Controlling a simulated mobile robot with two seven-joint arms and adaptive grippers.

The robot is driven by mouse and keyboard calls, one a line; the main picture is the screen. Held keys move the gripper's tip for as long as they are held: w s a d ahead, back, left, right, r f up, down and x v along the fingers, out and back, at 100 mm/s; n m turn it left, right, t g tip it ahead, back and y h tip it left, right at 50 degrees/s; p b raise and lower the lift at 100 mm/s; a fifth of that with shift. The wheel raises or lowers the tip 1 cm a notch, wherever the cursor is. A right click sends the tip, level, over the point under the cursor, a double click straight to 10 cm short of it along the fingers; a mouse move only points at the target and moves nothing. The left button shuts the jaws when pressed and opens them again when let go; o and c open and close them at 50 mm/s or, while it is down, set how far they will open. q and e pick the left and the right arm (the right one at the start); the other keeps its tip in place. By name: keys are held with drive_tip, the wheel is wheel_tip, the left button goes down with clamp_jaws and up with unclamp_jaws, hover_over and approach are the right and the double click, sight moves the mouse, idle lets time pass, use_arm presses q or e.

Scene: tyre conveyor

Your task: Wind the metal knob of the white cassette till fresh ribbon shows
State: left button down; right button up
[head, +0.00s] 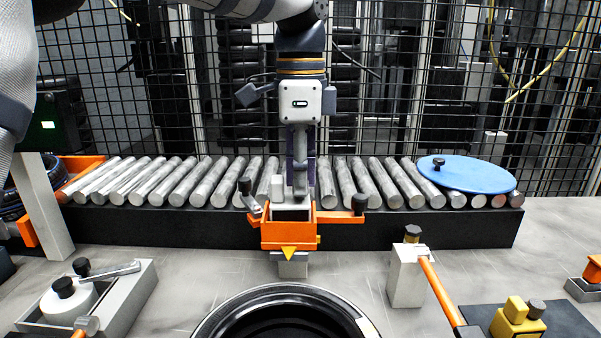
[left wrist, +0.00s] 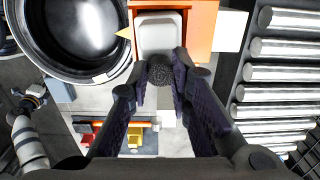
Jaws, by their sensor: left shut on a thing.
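My left gripper (head: 299,188) points straight down over the orange holder (head: 288,236) in front of the roller conveyor. In the left wrist view, the gripper (left wrist: 160,75) is shut on a dark grey knurled knob (left wrist: 160,69). The knob sits right beside a white block (left wrist: 159,34), which looks like the cassette, inside the orange holder. I cannot make out any ribbon. My right gripper is not in view.
Orange side levers with black knobs flank the holder. A black ring (head: 285,320) lies in front. A grey fixture (head: 90,295) stands at lower left, a grey post (head: 407,275) at right. A blue disc (head: 466,174) lies on the rollers (head: 210,182). Wire mesh stands behind.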

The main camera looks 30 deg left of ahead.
use_arm(q)
drive_tip(key=c, duration=1.4)
unclamp_jaws()
drive_tip(key=shift+c, duration=0.2)
drive_tip(key=shift+r, duration=0.15)
wheel_tip(320, 180, up, 12)
